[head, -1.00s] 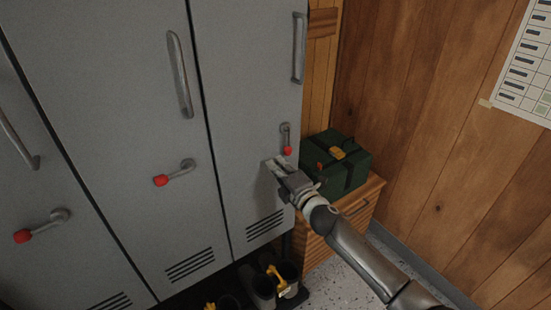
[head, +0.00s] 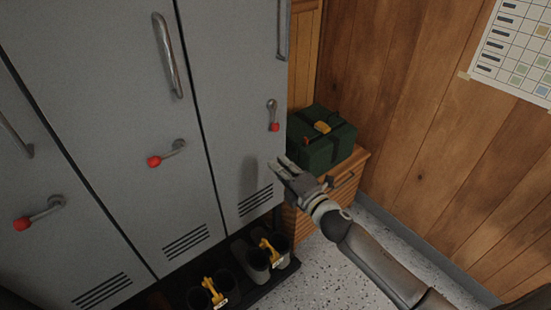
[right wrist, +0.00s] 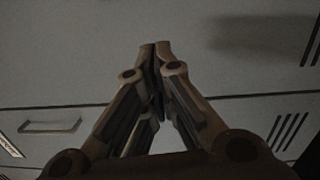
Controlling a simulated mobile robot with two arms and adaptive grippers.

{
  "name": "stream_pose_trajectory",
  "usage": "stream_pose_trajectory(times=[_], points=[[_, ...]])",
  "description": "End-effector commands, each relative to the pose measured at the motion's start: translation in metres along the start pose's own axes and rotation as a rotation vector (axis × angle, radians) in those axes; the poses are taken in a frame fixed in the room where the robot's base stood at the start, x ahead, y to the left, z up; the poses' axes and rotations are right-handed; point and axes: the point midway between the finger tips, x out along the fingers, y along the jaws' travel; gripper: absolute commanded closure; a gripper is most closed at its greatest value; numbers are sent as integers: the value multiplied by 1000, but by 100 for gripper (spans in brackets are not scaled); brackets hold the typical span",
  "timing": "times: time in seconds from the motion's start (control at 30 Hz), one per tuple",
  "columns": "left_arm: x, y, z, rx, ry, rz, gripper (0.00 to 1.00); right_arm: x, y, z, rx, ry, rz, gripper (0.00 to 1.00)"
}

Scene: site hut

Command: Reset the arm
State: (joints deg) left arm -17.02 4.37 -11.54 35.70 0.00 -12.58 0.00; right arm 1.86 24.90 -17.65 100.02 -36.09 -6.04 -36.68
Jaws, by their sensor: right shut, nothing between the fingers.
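My right gripper (head: 284,168) is in front of the lower part of the rightmost locker door (head: 235,100), near its vent slots. Its fingers are shut with nothing between them, and they meet at the tips in the right wrist view (right wrist: 157,48). It looks apart from the door. The right locker's red-tipped lever (head: 273,116) hangs down, above the gripper. The other two levers, the middle one (head: 166,153) and the left one (head: 38,214), lie slanted sideways. My left gripper is not in the head view.
A green case (head: 322,138) sits on a wooden cabinet (head: 345,180) just behind my right gripper. A wooden wall (head: 430,130) with a chart (head: 515,50) is at the right. Speckled floor (head: 325,270) is clear.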

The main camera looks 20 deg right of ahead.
Motion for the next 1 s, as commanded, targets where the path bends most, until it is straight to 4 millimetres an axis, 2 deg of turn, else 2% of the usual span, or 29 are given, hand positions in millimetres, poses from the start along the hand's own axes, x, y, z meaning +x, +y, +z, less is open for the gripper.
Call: stream_pose_trajectory(times=[0.53,0.63,0.67,0.77,0.87,0.9,1.0], points=[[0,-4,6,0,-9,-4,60,-2,0,0,1,0,-1,100],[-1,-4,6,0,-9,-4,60,-3,-13,1,27,-8,-25,100],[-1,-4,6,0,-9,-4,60,-4,-22,2,46,-14,-42,100],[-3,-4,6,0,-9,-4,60,-13,-68,6,148,-48,-133,100],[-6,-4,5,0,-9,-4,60,-33,-137,9,299,-110,-263,100],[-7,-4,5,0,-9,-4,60,-45,-166,8,364,-140,-319,100],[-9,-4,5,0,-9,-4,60,-81,-235,2,523,-221,-450,100]])
